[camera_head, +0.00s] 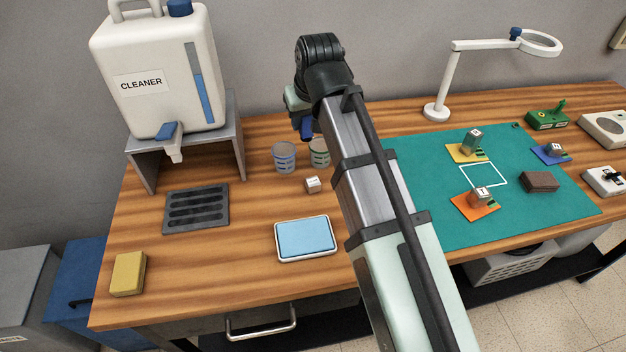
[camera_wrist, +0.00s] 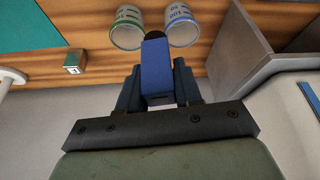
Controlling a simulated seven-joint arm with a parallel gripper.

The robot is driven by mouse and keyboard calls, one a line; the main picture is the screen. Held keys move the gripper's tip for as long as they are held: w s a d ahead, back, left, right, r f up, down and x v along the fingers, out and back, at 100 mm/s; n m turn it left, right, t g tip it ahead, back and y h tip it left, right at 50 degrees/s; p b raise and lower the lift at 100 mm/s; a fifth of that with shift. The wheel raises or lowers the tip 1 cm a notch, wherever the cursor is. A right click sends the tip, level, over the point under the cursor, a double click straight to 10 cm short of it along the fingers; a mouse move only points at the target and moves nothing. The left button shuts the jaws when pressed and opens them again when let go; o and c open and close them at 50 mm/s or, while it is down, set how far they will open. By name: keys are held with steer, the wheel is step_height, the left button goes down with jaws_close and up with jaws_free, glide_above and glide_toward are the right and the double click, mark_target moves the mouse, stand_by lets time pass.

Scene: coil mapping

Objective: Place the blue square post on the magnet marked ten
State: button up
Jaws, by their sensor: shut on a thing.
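My gripper (camera_wrist: 158,88) is shut on the blue square post (camera_wrist: 157,72), which has a dark tip. In the head view the blue post (camera_head: 307,130) hangs above the back of the bench, near the two cups. Small cubes with marked tops may be magnets. A white cube (camera_head: 312,184) lies in front of the cups. Others sit on the yellow board (camera_head: 453,154), the orange board (camera_head: 461,206) and the blue board (camera_head: 543,156). The wrist view shows a small marked cube (camera_wrist: 72,62) near the back edge. I cannot read which is ten.
Two clear cups, one blue-banded (camera_head: 284,157) and one green-banded (camera_head: 319,151), stand close to the post. The cleaner jug (camera_head: 155,70) on its grey stand (camera_head: 238,140) is left. A teal mat (camera_head: 430,225), lamp (camera_head: 436,112) and brown block (camera_head: 539,182) are right. My arm hides the middle.

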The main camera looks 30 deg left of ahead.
mark_target(310, 139)
steer(key=s+d, duration=0.1)
steer(key=d+f+m, duration=0.1)
steer(key=d, duration=0.1)
steer(key=shift+s+f, duration=0.2)
steer(key=shift+s, duration=0.15)
steer(key=shift+m+h, duration=0.3)
steer(key=shift+m, duration=0.1)
steer(key=shift+f, duration=5)
steer(key=shift+f, duration=0.15)
steer(key=o, duration=1.1)
steer(key=shift+v, duration=6.15)
steer(key=shift+s+a, duration=0.1)
